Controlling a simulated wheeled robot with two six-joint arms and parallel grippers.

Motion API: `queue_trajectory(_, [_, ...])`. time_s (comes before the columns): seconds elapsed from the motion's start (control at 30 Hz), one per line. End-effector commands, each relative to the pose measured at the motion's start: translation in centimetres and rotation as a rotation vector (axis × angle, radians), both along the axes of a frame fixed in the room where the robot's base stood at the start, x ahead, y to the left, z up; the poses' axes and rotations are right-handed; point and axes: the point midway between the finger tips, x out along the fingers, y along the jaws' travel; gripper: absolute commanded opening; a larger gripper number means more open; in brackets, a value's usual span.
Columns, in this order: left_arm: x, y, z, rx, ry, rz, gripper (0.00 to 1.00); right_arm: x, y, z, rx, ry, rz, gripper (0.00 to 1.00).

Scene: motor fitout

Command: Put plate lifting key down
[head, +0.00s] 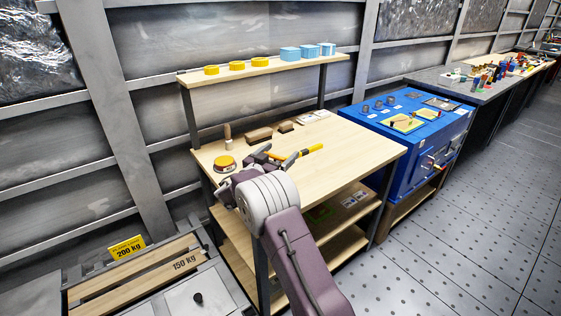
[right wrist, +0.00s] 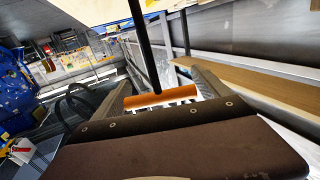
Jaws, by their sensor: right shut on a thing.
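The plate lifting key (right wrist: 160,98) shows in the right wrist view as an orange cross handle with a thin black shaft running up the picture from it. The handle lies between the fingers of my right gripper (right wrist: 155,92), which is shut on the key. In the head view my right gripper (head: 275,158) is over the wooden workbench (head: 360,146). A yellow bar (head: 312,149) shows beside its fingers. I cannot tell for certain whether that bar is the key's handle. My wrist hides part of this area. My left gripper is not in view.
A raised shelf (head: 262,72) with yellow and blue pieces stands along the bench's back. A round orange-topped item (head: 224,161) and small wooden blocks (head: 258,135) are on the bench. Its right front top looks clear. A blue unit (head: 408,130) stands to the right.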

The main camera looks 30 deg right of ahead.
Motion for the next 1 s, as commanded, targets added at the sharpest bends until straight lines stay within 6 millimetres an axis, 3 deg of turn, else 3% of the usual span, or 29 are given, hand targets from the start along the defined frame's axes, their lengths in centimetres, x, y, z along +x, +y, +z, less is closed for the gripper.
queue_trajectory(0.23, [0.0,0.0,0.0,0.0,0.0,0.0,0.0,0.6,0.0,-0.9,-0.001,0.002,0.0,0.42])
queue_trajectory(0.43, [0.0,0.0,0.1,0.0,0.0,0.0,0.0,0.5,0.0,-4.2,0.0,0.003,0.001,0.42])
queue_trajectory(0.87, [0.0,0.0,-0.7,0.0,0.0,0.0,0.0,0.5,0.0,-4.7,0.0,-0.001,0.0,0.42])
queue_trajectory(0.9, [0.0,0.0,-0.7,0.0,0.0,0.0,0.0,0.5,0.0,-4.7,0.0,0.0,0.0,0.89])
queue_trajectory(0.93, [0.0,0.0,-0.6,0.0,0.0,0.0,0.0,0.5,0.0,-4.6,0.0,0.0,0.0,0.97])
queue_trajectory(1.0, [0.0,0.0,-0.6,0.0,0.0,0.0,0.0,0.5,0.0,-4.6,0.0,0.0,0.0,1.0])
